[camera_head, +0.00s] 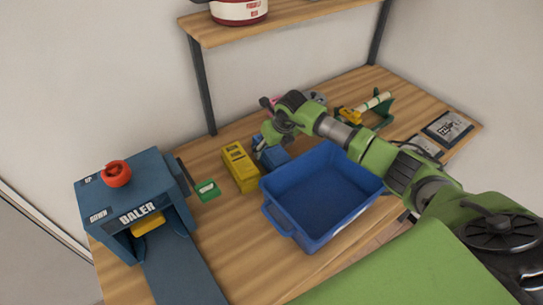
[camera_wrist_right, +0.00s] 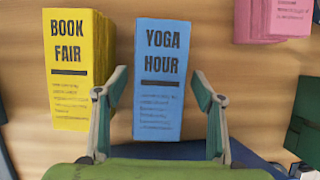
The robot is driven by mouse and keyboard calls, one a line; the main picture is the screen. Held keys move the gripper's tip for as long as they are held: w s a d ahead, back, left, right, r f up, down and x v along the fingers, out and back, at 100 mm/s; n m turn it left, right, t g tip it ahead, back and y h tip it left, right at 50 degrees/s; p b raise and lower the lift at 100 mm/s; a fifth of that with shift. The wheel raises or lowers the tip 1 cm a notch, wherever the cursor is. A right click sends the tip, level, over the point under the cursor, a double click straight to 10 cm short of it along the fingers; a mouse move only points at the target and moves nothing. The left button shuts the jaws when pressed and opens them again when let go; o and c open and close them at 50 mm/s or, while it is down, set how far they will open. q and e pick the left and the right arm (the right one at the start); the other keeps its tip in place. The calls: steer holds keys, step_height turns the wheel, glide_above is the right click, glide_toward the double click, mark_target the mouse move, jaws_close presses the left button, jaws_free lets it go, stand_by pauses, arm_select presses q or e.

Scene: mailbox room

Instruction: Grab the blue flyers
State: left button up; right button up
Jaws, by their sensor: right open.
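The blue flyers (camera_wrist_right: 158,100) form a stack marked "YOGA HOUR" on the wooden table. In the right wrist view the stack lies between the two spread fingers of my right gripper (camera_wrist_right: 160,112). The gripper is open, with a gap on both sides of the stack. In the head view the blue flyers (camera_head: 274,157) show partly beneath my right gripper (camera_head: 262,140), behind the blue bin. My right arm hides part of that area. My left gripper is not in view.
Yellow flyers (camera_wrist_right: 78,70) marked "BOOK FAIR" lie just left of the blue stack, and pink flyers (camera_wrist_right: 275,18) lie to the right. The empty blue bin (camera_head: 325,190) stands in front. A dark blue baler (camera_head: 130,205) stands at the left. A shelf (camera_head: 290,18) hangs above.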

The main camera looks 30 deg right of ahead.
jaws_close()
steer(key=shift+w+r, duration=0.1)
steer(key=shift+r, duration=0.05)
